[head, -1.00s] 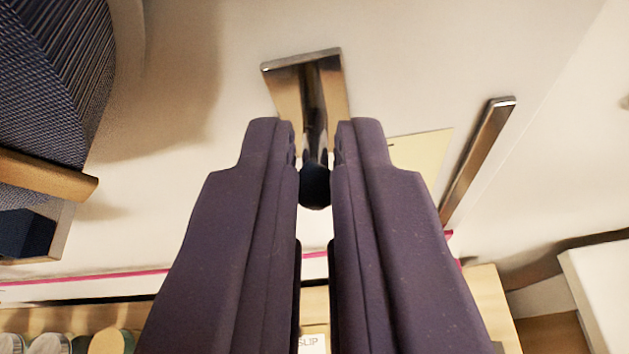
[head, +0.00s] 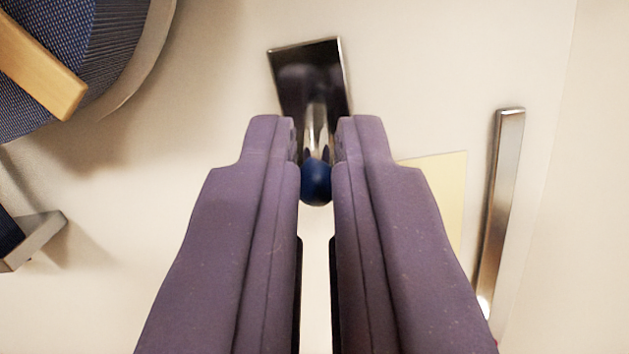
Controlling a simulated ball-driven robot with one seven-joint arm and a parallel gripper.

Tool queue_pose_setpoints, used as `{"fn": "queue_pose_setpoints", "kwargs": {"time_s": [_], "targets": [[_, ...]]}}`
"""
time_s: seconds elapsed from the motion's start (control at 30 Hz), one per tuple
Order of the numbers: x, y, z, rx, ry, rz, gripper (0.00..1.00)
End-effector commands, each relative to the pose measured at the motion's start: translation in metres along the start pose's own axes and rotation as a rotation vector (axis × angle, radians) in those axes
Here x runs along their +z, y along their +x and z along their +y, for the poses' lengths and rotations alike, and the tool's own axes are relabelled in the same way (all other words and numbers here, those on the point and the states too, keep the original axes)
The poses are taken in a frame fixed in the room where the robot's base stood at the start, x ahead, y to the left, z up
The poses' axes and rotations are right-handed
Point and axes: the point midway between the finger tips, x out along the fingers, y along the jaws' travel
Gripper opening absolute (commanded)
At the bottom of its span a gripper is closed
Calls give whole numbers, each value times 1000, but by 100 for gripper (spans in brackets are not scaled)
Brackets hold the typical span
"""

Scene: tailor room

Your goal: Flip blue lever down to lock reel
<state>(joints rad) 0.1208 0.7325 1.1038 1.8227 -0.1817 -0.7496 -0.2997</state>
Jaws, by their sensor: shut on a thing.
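The lever ends in a round blue knob (head: 316,184) on a short shiny metal stem. Its mount is a dark, mirror-like metal plate (head: 300,72) on the pale wall, just beyond my fingertips. My gripper (head: 318,150) has its two purple-grey fingers shut on the lever, one on each side of the stem and knob. Part of the stem is hidden between the fingers. The reel (head: 60,50), wound with blue patterned fabric and fitted with a wooden bar, is at the upper left, cut off by the picture edge.
A metal bar (head: 497,200) stands out on the wall to the right. A pale yellow sheet (head: 445,195) lies flat on the wall behind my right finger. A grey bracket (head: 35,240) is at the lower left. The wall between is bare.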

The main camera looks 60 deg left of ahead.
Motion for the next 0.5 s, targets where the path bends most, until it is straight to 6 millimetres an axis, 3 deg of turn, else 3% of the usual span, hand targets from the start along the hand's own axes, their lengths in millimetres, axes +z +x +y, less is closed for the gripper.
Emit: {"fn": "queue_pose_setpoints", "kwargs": {"time_s": [0.03, 0.5], "targets": [[14, -2, 3, -7, -2, 35, 0], [16, 2, 3, -53, 2, 266, 0]]}}
